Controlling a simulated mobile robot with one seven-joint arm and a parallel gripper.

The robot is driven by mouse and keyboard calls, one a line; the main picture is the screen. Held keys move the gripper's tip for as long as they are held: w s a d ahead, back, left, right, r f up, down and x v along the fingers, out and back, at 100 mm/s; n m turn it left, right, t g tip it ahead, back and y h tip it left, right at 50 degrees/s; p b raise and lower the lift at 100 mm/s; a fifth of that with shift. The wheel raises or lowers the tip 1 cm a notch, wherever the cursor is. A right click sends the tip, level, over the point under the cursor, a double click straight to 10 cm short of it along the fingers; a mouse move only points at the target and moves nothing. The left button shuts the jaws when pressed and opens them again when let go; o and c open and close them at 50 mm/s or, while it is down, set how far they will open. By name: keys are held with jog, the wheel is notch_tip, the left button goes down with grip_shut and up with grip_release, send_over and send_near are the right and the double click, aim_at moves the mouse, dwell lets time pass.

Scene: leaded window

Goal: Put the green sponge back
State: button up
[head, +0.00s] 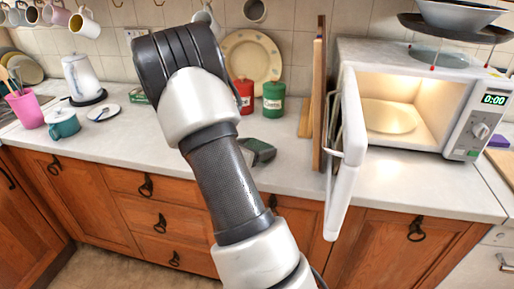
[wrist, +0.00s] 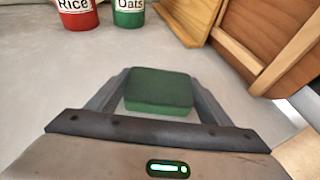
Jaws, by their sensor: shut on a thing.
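The green sponge (wrist: 159,88) is a rectangular block, seen in the wrist view between the two fingers of my gripper (wrist: 158,90). My gripper is shut on it. In the head view the sponge and gripper are mostly hidden behind my arm; part of my gripper (head: 260,152) shows just right of the arm, close to the worktop. I cannot tell whether the sponge touches the worktop.
A red Rice canister (head: 244,96) and a green Oats canister (head: 273,98) stand behind. Wooden boards (head: 318,100) stand to the right, beside the open microwave door (head: 345,160). The microwave (head: 420,110) is lit inside. The worktop (head: 150,150) left of my arm has free room.

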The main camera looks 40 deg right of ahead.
jog(key=o, duration=0.5)
jog(key=shift+f, duration=0.2)
jog(key=o, duration=0.5)
jog(key=shift+r, duration=0.1)
jog(key=shift+c, duration=0.2)
jog(key=shift+r, duration=0.1)
